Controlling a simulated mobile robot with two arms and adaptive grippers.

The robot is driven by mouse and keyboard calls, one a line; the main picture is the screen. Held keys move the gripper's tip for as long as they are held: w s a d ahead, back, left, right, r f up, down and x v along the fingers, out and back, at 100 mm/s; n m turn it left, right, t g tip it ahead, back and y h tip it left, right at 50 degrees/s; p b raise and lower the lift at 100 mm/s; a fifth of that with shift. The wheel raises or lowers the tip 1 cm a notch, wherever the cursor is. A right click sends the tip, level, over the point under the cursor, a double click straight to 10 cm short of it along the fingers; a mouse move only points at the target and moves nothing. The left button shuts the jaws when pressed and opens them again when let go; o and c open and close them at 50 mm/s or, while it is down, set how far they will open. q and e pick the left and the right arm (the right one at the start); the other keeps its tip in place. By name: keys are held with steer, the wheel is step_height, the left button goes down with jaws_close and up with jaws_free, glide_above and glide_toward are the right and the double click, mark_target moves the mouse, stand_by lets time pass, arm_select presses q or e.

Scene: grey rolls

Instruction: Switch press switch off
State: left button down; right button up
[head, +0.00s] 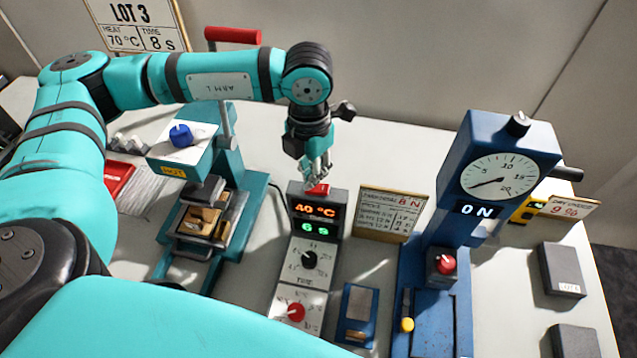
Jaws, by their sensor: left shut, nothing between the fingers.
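The controller box (318,230) stands in the middle of the table. Its display reads about 40 °C in orange and 6 S in green. A small red switch (317,189) sits on its top. My left gripper (319,181) is shut and empty, pointing down with its fingertips right at the red switch. They partly cover it, so I cannot tell whether they touch it or which way it is set. The teal press (232,165) with a blue knob (180,135) stands to the left of the box. My right gripper is not in view.
A black dial (309,260) and a red dial (296,312) are on the box's front. A paper card (394,213) stands to its right. Farther right is a blue gauge stand (450,240) reading 0 N. Dark blocks (561,270) lie at the right edge.

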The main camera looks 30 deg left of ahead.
arm_select(q)
steer(key=shift+r+p, duration=1)
steer(key=shift+r, duration=1.65)
steer(key=shift+s, duration=0.1)
